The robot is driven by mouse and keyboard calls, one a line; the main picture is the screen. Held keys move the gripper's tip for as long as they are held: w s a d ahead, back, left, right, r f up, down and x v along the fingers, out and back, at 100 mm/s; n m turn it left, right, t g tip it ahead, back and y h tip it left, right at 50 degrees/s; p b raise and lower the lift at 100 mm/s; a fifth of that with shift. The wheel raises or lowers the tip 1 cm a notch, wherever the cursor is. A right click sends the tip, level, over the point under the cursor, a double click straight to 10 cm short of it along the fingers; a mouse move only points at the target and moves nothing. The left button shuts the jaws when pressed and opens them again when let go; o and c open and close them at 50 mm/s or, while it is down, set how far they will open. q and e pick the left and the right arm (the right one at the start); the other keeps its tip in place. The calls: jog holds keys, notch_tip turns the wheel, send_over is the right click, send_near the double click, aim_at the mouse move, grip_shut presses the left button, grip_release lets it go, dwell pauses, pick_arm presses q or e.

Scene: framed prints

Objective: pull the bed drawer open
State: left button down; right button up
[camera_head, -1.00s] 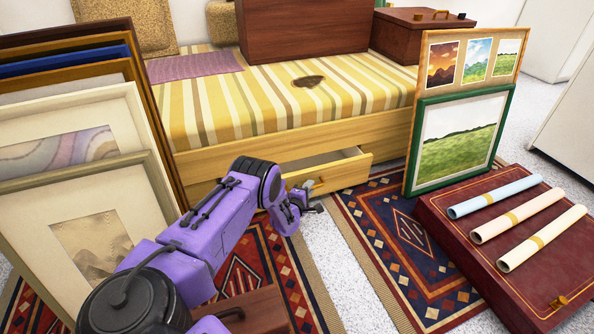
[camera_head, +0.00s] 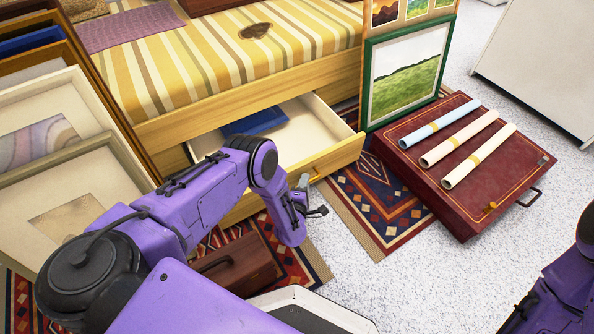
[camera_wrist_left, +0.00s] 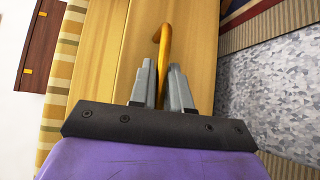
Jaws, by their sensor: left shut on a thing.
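The light wood bed drawer (camera_head: 338,155) stands pulled well out from under the bed (camera_head: 250,94), with its white inside showing. A blue flat thing (camera_head: 256,122) lies in it. The drawer's brass handle (camera_wrist_left: 162,42) shows in the left wrist view, running down between the fingers. My left gripper (camera_wrist_left: 160,80) is shut on that handle. In the head view my left gripper (camera_head: 303,186) is at the drawer front, its fingers partly hidden by the wrist. Part of my right arm (camera_head: 572,280) shows at the right edge; its gripper is out of view.
Framed prints (camera_head: 60,165) lean at the left. A green-framed landscape (camera_head: 405,75) stands close to the drawer's right end. A dark red case (camera_head: 440,190) with several rolled papers lies on the right. A brown box (camera_head: 240,268) sits on the patterned rug (camera_head: 365,190) area below my left arm.

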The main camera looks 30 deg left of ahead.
pick_arm(q)
jog(key=shift+s+d, duration=0.45)
jog(key=shift+d, duration=0.25)
jog(key=c, duration=1.2)
grip_release()
jog(key=shift+r, duration=0.1)
